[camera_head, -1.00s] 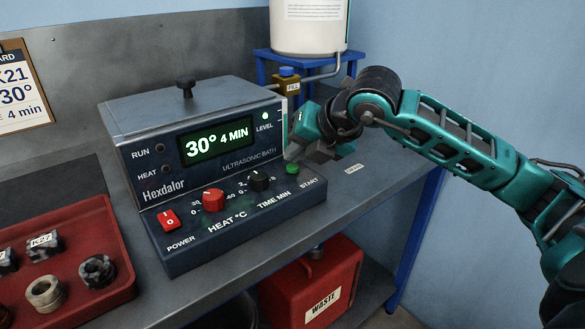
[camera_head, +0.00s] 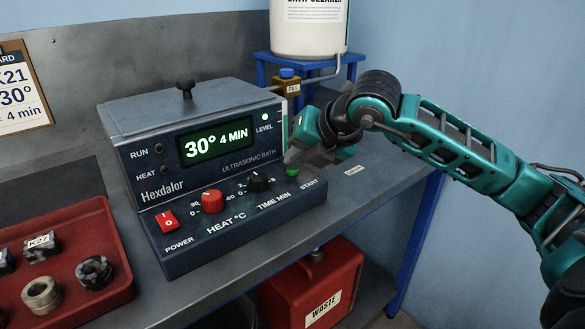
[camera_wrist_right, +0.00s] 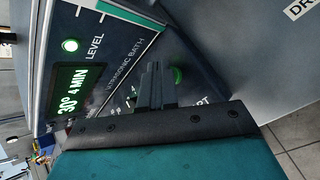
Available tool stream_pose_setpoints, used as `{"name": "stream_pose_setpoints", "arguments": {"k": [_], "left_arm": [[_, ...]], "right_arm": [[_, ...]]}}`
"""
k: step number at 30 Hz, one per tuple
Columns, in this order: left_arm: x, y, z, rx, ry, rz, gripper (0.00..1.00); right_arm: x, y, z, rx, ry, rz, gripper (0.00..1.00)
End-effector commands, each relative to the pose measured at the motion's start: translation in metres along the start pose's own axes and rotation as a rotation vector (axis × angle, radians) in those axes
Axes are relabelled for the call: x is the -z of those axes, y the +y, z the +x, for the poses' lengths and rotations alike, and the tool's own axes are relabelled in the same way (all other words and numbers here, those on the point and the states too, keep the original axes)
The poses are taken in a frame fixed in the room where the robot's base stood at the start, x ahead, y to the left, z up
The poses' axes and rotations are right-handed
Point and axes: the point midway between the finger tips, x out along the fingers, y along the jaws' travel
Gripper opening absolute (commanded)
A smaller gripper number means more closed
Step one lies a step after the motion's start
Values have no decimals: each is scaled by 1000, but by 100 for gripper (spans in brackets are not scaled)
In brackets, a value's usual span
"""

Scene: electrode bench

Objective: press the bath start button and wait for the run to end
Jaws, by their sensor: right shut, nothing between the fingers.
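The ultrasonic bath (camera_head: 190,103) stands on the bench, its display (camera_head: 216,142) reading 30° 4 MIN. The LEVEL lamp (camera_head: 264,117) glows green; the RUN lamp (camera_head: 159,148) and HEAT lamp are dark. The green START button (camera_head: 292,171) sits at the right end of the control panel and also shows in the right wrist view (camera_wrist_right: 177,75). My right gripper (camera_head: 292,157) is shut and empty, its fingertips just above and behind the button. In the wrist view its fingers (camera_wrist_right: 156,84) point beside the button; I cannot tell whether they touch it. My left gripper is out of view.
The red POWER switch (camera_head: 167,220), HEAT knob (camera_head: 212,201) and TIME knob (camera_head: 259,181) line the panel. A red tray (camera_head: 118,283) with several parts lies at left. A cleaner container (camera_head: 308,30) stands on a blue stand behind. A red waste can (camera_head: 312,285) sits below.

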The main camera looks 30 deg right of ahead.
Motion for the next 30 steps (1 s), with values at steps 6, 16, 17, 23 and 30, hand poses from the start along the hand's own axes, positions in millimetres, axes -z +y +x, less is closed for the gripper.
{"name": "stream_pose_setpoints", "arguments": {"k": [6, 16, 17, 23, 30], "left_arm": [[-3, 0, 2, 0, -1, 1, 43], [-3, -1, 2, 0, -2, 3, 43], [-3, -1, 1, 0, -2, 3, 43], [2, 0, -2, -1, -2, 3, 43], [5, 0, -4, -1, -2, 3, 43]], "right_arm": [[2, -2, 2, 1, 2, 0, 0], [2, -1, 2, 1, 2, 0, 0], [2, -1, 2, 1, 2, 0, 0], [-3, 4, -5, 1, 2, 0, 0], [-7, 8, -10, 0, 2, 0, 0]]}}
